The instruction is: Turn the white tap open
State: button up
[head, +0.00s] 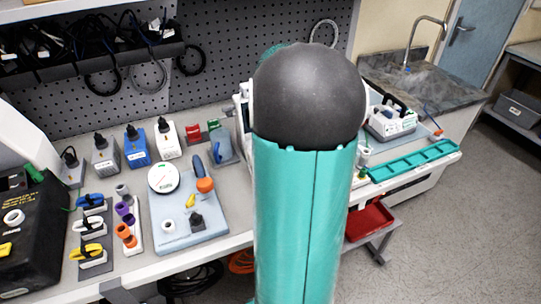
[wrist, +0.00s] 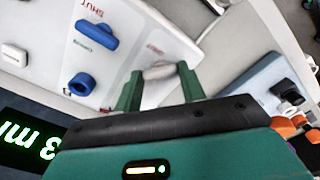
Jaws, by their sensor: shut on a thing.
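The white tap (wrist: 160,71) shows in the wrist view as a small rounded white handle in front of a white panel (wrist: 140,33). My gripper (wrist: 158,76) has its two green fingers on either side of the handle and is shut on it. A red label sits just above the handle, too small to read. A blue tap handle (wrist: 97,35) and a blue round knob (wrist: 82,84) are on the same panel, left of my fingers, by a red "SHUT" label and a green label. In the head view my arm hides the gripper and the white tap.
A grey-blue board (head: 195,237) with a gauge (head: 163,178) and an orange-knobbed handle (head: 205,185) lies left of my arm. Several clamps and boxes stand farther left. A teal tray (head: 412,160) and white crate (head: 392,126) are at right.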

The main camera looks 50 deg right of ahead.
dwell(0.4)
jog(key=o, duration=1)
jog(key=shift+r, duration=0.1)
notch_tip(320, 180, up, 14)
jog(key=shift+f, duration=0.15)
